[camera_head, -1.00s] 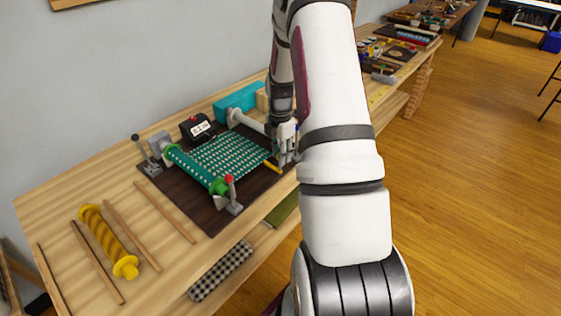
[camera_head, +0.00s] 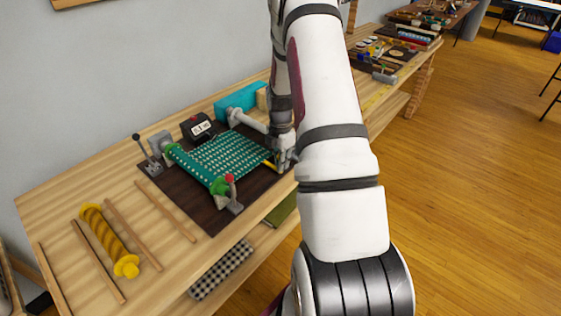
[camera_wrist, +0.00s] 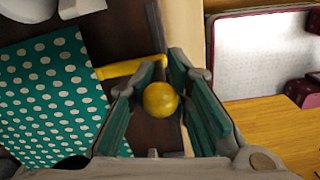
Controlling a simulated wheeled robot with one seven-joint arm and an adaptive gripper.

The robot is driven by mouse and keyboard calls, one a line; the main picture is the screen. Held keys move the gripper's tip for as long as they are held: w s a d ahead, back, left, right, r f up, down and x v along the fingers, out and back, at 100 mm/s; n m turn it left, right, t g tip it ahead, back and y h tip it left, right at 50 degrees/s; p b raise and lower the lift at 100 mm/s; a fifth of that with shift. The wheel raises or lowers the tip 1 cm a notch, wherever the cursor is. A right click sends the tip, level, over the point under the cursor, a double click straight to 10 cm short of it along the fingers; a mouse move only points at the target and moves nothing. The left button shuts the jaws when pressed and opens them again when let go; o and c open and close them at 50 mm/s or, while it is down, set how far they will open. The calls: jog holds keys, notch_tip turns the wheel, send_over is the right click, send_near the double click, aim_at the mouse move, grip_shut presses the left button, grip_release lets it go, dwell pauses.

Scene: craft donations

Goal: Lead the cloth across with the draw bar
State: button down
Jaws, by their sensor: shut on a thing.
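The teal cloth with white dots (camera_head: 228,152) lies stretched from a green-ended roller (camera_head: 190,167) over a dark board. It also shows at the left of the wrist view (camera_wrist: 45,100). The yellow draw bar (camera_head: 268,164) is at the cloth's right edge; in the wrist view the bar (camera_wrist: 118,70) runs from the cloth towards my fingers. My gripper (camera_head: 284,160) is at the bar's outer end, partly hidden by my arm. In the wrist view my gripper (camera_wrist: 158,103) is shut on the draw bar, with its round yellow knob between the teal finger pads.
A red-knobbed lever (camera_head: 231,193) stands at the front of the dark board (camera_head: 165,195), and a black-knobbed lever (camera_head: 147,155) at the back left. A black counter box (camera_head: 199,128) stands behind the cloth. A yellow roll (camera_head: 108,240) and several wooden sticks lie at left.

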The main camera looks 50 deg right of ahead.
jog(key=shift+d+r, duration=0.1)
jog(key=d, duration=0.4)
jog(key=shift+w+d+b, duration=0.2)
jog(key=shift+b, duration=0.2)
jog(key=shift+d+r, duration=0.15)
jog(key=shift+d, duration=0.05)
jog(key=c, duration=1.7)
grip_release()
jog(key=shift+d, duration=0.1)
jog(key=shift+s, duration=0.1)
notch_tip(320, 180, up, 12)
